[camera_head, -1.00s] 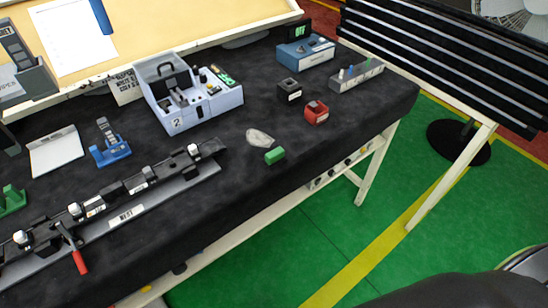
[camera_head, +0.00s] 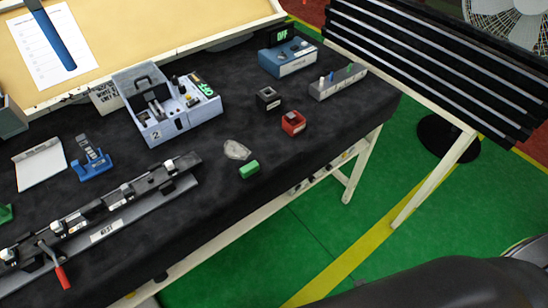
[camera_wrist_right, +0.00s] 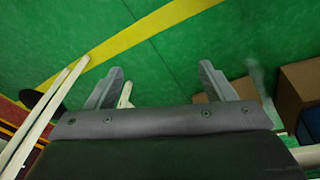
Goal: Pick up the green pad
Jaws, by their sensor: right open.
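The green pad (camera_head: 249,169) is a small green block lying on the black-covered table near its front edge, in the head view. It lies just below a pale, clear crumpled piece (camera_head: 236,150). No gripper is near the pad. My right gripper (camera_wrist_right: 161,82) shows in the right wrist view, with its two grey fingers wide apart and nothing between them. It is over the green floor, away from the table top. My left gripper is in neither view.
A red block (camera_head: 293,123) and a black block (camera_head: 268,98) stand behind the pad. A blue-grey fixture marked 2 (camera_head: 165,108) is behind to the left. A rail with clamps (camera_head: 105,222) lies at left. Brown boxes (camera_wrist_right: 300,90) show by my right gripper.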

